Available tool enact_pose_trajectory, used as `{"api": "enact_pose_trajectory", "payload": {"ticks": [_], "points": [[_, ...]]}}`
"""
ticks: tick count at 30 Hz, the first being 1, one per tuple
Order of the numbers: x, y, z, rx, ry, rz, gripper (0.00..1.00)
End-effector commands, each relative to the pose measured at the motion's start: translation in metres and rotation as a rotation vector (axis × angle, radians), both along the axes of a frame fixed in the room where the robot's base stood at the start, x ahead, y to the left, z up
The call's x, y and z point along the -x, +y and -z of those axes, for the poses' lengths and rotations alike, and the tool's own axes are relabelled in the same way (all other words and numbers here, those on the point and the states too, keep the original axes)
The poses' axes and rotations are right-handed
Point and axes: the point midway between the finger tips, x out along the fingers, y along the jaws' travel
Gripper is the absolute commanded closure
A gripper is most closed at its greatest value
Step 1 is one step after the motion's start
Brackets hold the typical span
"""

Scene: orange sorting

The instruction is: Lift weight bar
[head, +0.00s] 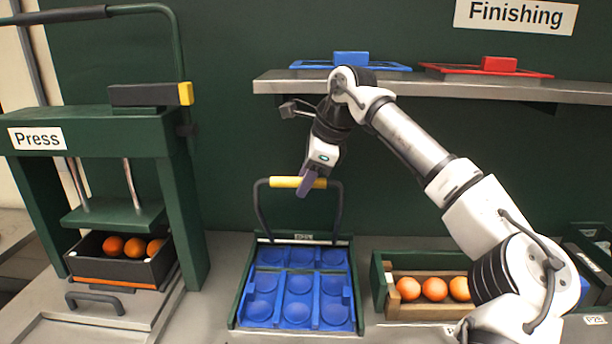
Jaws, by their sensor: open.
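The weight bar looks to be the dark hoop-shaped handle with a yellow grip (284,182), standing upright at the back of a green-framed tray with blue round pockets (261,309). The pockets are empty. My gripper (307,190) points down at the right part of the yellow grip and overlaps it in the head view. Its jaws are open. I cannot tell whether the fingers are around the grip or just in front of it.
A green press (90,130) stands at left, with a dark box (150,272) of oranges under its plate. A wooden crate (425,312) with oranges is at right, below my arm. A shelf (440,88) above holds blue (351,59) and red (499,65) framed pieces.

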Motion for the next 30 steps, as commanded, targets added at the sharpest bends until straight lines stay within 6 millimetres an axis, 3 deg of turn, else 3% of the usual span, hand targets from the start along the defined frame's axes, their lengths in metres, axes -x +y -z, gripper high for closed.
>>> {"api": "enact_pose_trajectory", "payload": {"ticks": [14,20,23,30], "points": [[0.001,-0.001,-0.005,-0.002,-0.003,0.000,0.59],[0.006,-0.011,-0.029,-0.001,-0.005,0.001,0.59],[0.010,-0.020,-0.051,-0.002,-0.005,0.001,0.59],[0.036,-0.077,-0.045,-0.004,-0.003,0.003,0.59]]}}
